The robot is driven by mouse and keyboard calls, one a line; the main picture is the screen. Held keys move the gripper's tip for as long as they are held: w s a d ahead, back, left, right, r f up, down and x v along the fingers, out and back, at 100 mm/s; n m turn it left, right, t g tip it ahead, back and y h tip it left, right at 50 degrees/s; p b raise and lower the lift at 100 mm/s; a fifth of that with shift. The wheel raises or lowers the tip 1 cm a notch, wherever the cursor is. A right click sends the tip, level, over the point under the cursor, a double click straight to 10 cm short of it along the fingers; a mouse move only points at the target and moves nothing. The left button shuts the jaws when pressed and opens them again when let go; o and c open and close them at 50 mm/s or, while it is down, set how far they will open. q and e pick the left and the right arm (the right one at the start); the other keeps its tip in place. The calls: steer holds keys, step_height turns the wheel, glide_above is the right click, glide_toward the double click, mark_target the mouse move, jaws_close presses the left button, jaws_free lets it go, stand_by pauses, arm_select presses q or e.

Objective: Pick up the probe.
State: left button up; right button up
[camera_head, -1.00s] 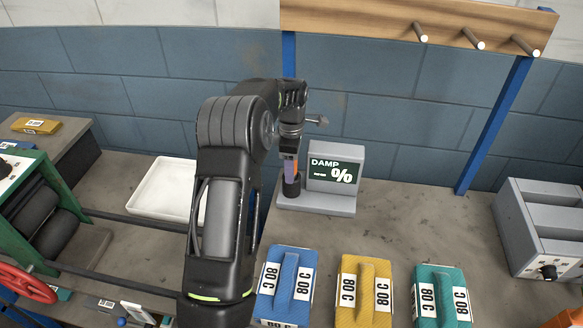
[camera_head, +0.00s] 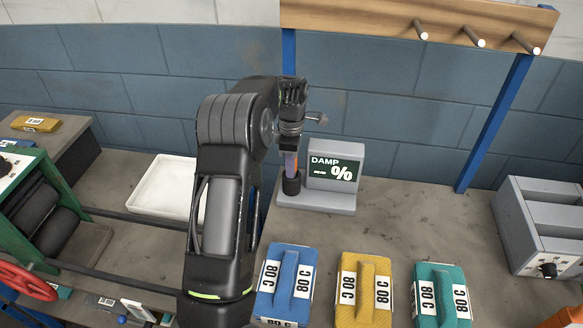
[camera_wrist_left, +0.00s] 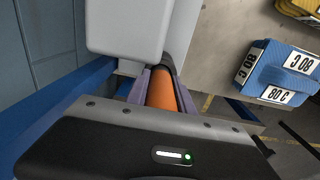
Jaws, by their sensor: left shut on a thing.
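The probe (camera_wrist_left: 162,92) is an orange rod with a dark end, standing upright in the dark holder (camera_head: 291,186) of the grey damp meter (camera_head: 322,203). My left gripper (camera_head: 290,160) points down over the holder and is shut on the probe's orange part. In the left wrist view the purple-grey fingers (camera_wrist_left: 159,88) lie along both sides of the orange rod. The probe's lower end is hidden in the holder.
Blue (camera_head: 287,287), yellow (camera_head: 364,290) and teal (camera_head: 440,296) blocks marked 80 C lie in front of the meter. A white tray (camera_head: 160,187) is left of my arm. A grey box with a knob (camera_head: 545,230) stands at right. A peg rail (camera_head: 400,18) is above.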

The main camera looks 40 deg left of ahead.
arm_select(q)
jaws_close()
steer(key=shift+r, duration=0.1)
step_height(320, 180, up, 10)
steer(key=shift+f+b, duration=0.1)
steer(key=shift+b, duration=0.9)
steer(key=shift+d, duration=0.1)
